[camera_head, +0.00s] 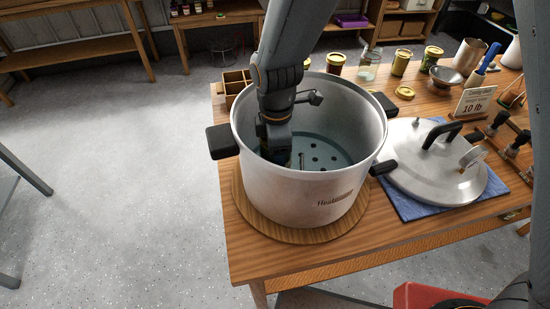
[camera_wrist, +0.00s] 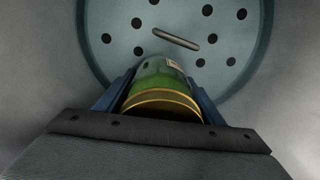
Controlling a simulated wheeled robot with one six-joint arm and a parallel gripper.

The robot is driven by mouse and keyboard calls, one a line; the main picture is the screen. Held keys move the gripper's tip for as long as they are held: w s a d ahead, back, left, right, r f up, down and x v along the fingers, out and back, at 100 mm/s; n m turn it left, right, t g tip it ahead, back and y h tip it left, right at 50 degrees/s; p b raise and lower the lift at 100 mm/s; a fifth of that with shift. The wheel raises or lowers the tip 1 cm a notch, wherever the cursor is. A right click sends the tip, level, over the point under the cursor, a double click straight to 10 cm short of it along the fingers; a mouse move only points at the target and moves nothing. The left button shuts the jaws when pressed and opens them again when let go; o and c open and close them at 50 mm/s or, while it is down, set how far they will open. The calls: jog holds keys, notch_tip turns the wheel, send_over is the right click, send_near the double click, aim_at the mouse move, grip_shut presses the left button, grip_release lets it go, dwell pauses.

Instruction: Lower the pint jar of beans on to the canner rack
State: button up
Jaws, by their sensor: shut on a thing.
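The pint jar of beans (camera_wrist: 160,86) shows in the wrist view, green with a gold lid band toward me. My gripper (camera_wrist: 160,92) is shut on it, with a blue finger on each side. The rack (camera_head: 330,152) shows at the canner's bottom. The jar is mostly hidden there. I cannot tell whether it touches the rack.
The canner stands on a round wooden board (camera_head: 243,222) on the wooden table (camera_head: 430,235). Its lid (camera_head: 415,180) lies on a blue cloth to the right. Several jars, a funnel (camera_head: 445,76) and a "10 lb" card (camera_head: 474,103) stand behind. A wooden divided box (camera_head: 236,82) is at back left.

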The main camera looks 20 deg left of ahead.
jog(key=shift+f, duration=0.25)
jog(key=o, duration=1.5)
jog(key=shift+r+p, duration=5.9)
jog(key=shift+r, duration=2.1)
jog(key=shift+w, duration=0.1)
